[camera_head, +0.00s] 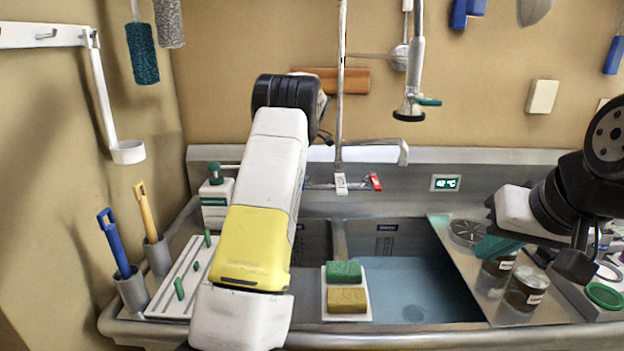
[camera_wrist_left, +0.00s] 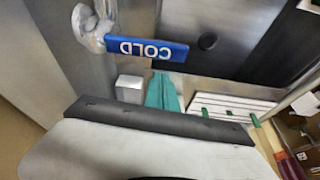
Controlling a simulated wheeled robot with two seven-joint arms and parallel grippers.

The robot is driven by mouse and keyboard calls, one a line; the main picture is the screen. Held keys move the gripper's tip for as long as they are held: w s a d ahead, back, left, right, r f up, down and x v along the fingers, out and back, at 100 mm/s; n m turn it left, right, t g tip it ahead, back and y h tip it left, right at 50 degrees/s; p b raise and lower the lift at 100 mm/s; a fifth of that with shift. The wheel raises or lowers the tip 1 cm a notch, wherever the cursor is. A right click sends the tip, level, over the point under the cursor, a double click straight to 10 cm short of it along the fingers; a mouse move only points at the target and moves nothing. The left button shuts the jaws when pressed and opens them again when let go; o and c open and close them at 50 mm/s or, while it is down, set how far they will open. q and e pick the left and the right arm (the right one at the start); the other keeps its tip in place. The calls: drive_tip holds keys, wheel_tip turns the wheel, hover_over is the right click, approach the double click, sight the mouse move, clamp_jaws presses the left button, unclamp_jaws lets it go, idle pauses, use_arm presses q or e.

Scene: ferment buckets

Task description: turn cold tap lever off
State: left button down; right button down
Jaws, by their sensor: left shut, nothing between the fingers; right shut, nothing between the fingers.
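The cold tap lever (camera_wrist_left: 147,49) is a blue bar marked COLD, upside down in the left wrist view. It extends right from a metal tap body (camera_wrist_left: 92,28). My left gripper's teal fingers (camera_wrist_left: 162,92) are shut and empty, with their tips just below the lever in that view; I cannot tell whether they touch it. In the head view my left arm hides this gripper and the cold lever. A red lever (camera_head: 376,181) shows at the right of the tap. My right gripper (camera_head: 498,247) is shut and empty above the right counter.
The sink's right basin (camera_head: 400,283) holds water. Green and tan sponges sit on a white holder (camera_head: 330,310) at its front. Jars (camera_head: 526,289) stand below my right gripper. A white rack (camera_head: 185,280) and brush holders are at left. A display (camera_head: 445,183) is behind.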

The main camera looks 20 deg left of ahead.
use_arm(q)
drive_tip(key=s+d+r+m+t+h, duration=0.1)
drive_tip(key=s+r+m, duration=0.15)
drive_tip(key=r, duration=0.55)
drive_tip(key=s+d+r+m+t+h, duration=0.1)
drive_tip(key=s+d+r+m, duration=0.1)
drive_tip(key=s+r, duration=0.35)
drive_tip(key=s+d+r+m+t+h, duration=0.2)
drive_tip(key=s+d+r+m, duration=0.35)
drive_tip(key=s, duration=0.35)
drive_tip(key=s+d+f+m+t, duration=0.1)
drive_tip(key=s+d+f+m, duration=0.1)
drive_tip(key=s, duration=0.5)
drive_tip(key=s+d+f+m+t+h, duration=0.1)
drive_tip(key=s+d+f+m, duration=0.1)
drive_tip(key=s+d+m, duration=0.2)
drive_tip(key=s+d+f+m+h, duration=0.1)
drive_tip(key=s+d+f+m, duration=0.2)
drive_tip(key=s, duration=0.7)
drive_tip(key=shift+m+t, duration=0.4)
drive_tip(key=shift+m, duration=0.3)
drive_tip(key=shift+s+d, duration=0.1)
